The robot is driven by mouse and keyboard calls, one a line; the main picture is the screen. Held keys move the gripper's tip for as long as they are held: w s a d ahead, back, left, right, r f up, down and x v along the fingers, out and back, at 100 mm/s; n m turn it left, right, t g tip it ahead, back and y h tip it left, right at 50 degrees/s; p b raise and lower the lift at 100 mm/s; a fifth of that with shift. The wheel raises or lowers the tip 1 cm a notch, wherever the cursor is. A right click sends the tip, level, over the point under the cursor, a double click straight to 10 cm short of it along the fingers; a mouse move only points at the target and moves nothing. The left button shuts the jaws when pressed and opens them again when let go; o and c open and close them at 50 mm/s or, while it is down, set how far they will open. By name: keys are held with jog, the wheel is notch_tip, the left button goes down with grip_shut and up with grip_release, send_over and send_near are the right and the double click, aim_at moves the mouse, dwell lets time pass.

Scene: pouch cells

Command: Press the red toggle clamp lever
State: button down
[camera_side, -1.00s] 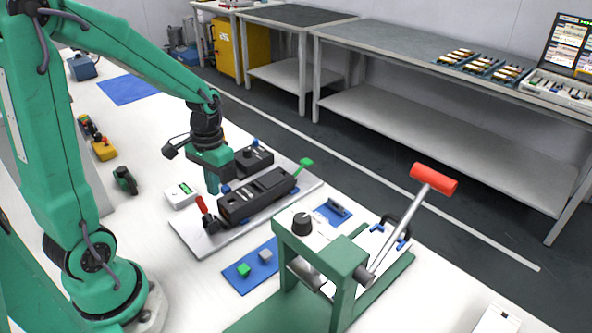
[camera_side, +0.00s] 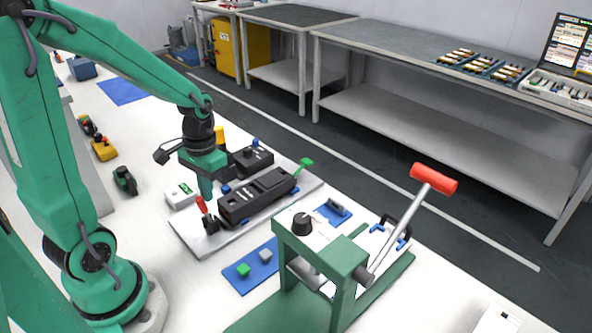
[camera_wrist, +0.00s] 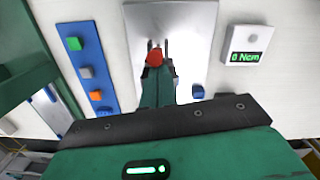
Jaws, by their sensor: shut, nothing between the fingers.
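The red toggle clamp lever (camera_side: 201,204) stands tilted up at the left end of the black fixture (camera_side: 256,196) on a light metal plate (camera_side: 190,235). In the wrist view its red tip (camera_wrist: 154,57) shows just beyond my fingertips. My gripper (camera_side: 206,193) is shut and empty, pointing down close above and beside the lever's tip. Its green fingers fill the middle of the wrist view (camera_wrist: 156,80). I cannot tell whether they touch the lever. The lower part of the lever is partly hidden in the wrist view.
A green-handled lever (camera_side: 302,166) is at the fixture's far end. A white readout box (camera_side: 181,195) sits to the left of the plate. A green press (camera_side: 345,270) with a large red handle (camera_side: 434,179) stands at right. A blue mat (camera_side: 240,282) with small blocks lies in front.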

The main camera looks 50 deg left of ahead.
jog(key=shift+s, duration=0.3)
jog(key=shift+s+f, duration=0.25)
jog(key=shift+s, duration=0.7)
jog(key=shift+s+f, duration=0.3)
jog(key=shift+s, duration=0.65)
jog(key=shift+s+f, duration=0.25)
jog(key=shift+s, duration=0.7)
jog(key=s+a+r, duration=0.1)
jog(key=s+r, duration=0.4)
jog(key=r, duration=0.5)
jog(key=shift+s+a, duration=0.15)
jog(key=shift+s, duration=0.25)
